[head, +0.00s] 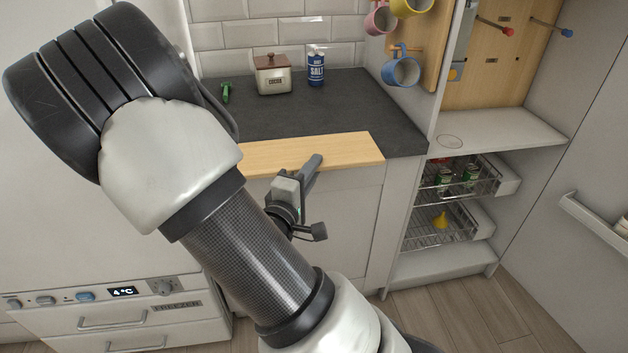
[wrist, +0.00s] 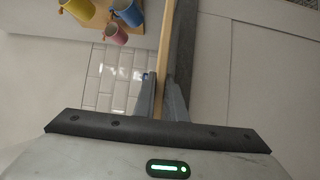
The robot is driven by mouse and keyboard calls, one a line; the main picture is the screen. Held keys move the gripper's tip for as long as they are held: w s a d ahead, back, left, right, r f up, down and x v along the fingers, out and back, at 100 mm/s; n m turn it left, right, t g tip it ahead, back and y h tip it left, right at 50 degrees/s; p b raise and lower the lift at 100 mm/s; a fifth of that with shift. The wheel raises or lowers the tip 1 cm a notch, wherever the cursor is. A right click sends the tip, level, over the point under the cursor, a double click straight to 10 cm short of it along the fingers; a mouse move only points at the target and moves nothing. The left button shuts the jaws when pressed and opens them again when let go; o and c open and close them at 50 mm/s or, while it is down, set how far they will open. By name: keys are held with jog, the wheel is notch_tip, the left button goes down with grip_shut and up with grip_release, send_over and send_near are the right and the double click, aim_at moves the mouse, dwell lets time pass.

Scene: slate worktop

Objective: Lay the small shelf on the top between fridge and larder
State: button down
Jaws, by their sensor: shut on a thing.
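The small shelf, a pale wooden board (head: 345,150), lies level along the front edge of the dark slate top (head: 330,110). My arm hides its left end. My gripper (head: 311,168) is shut on the board's front edge, near its middle. In the wrist view the board (wrist: 167,45) shows edge-on between the fingers of my gripper (wrist: 162,100), with the dark top's edge (wrist: 184,50) close alongside. I cannot tell whether the board touches the top. The fridge-freezer (head: 110,300) stands at left, the open larder (head: 500,135) at right.
A lidded canister (head: 273,75), a blue salt tub (head: 316,68) and a small green object (head: 225,93) stand at the back of the top. Mugs, one blue (head: 402,70), hang at the larder's side. The middle of the top is clear.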

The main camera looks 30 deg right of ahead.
aim_at(308, 153)
jog(key=w+b, duration=0.1)
jog(key=w, duration=0.1)
jog(key=w+d, duration=0.1)
jog(key=w, duration=0.1)
jog(key=w+b, duration=0.1)
jog(key=w, duration=0.1)
jog(key=shift+w+d+f+b, duration=0.25)
jog(key=shift+w+d+b, duration=0.05)
jog(key=shift+w+d, duration=0.1)
jog(key=shift+s+f+b, duration=0.15)
jog(key=shift+f+b, duration=0.3)
jog(key=shift+f, duration=0.6)
jog(key=shift+f, duration=0.25)
jog(key=c, duration=1.1)
grip_release()
jog(key=shift+f+p, duration=0.15)
jog(key=shift+p, duration=0.25)
jog(key=shift+s+a+p, duration=0.3)
jog(key=shift+s+a, duration=0.15)
jog(key=shift+s, duration=1)
jog(key=shift+s+a+p, duration=0.3)
jog(key=shift+s+a, duration=0.1)
jog(key=shift+s, duration=1.05)
jog(key=shift+s+a+p, duration=0.3)
jog(key=shift+s+a, duration=0.15)
jog(key=shift+s, duration=1)
